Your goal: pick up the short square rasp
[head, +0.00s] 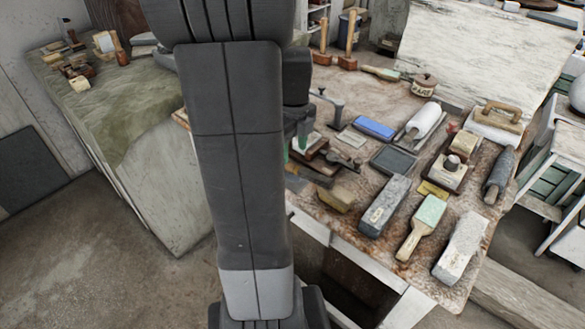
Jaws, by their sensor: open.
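I cannot tell for certain which piece is the short square rasp. A dark, narrow bar (309,176) lies on the worktable (352,97) just right of my arm and is partly hidden by it; it may be the rasp. A small dark tool (343,161) lies close to its right. My gripper (296,146) shows only in part behind my arm, pointing down over the tools at the table's left side. Its jaws are open, with greenish fingertips. Nothing is seen held between them, though the arm hides part of that area.
Several blocks and floats crowd the table, including a grey stone block (384,206), a green-faced brush (423,222), a pale block (461,247) and a yellowish block (337,199). A blue block (374,128) lies farther back.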

